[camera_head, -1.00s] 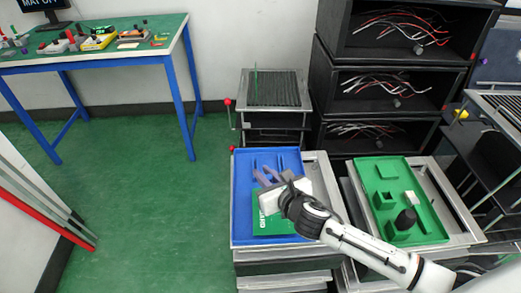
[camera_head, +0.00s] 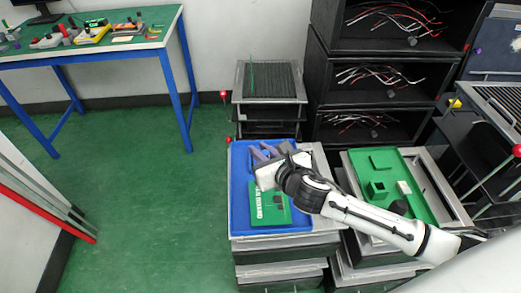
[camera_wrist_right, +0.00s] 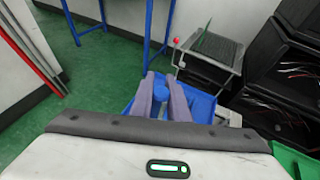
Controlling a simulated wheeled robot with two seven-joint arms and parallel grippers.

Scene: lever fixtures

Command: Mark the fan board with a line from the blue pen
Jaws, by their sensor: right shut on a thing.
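The green fan board (camera_head: 267,212) lies flat in the blue tray (camera_head: 240,222) with white lettering along it. My right gripper (camera_head: 263,151) is over the far part of the tray, beyond the board, and its wrist hides the board's far end. In the right wrist view, the two grey-purple fingers (camera_wrist_right: 161,98) are shut on a blue piece between them, which looks like the blue pen (camera_wrist_right: 160,84). Most of the pen is hidden, and I cannot tell whether its tip touches anything. My left gripper is out of view.
A green tray (camera_head: 428,208) with blocks and a black piece stands to the right. A ribbed-top stand (camera_head: 270,84) and black shelves with wires (camera_head: 385,78) are behind.

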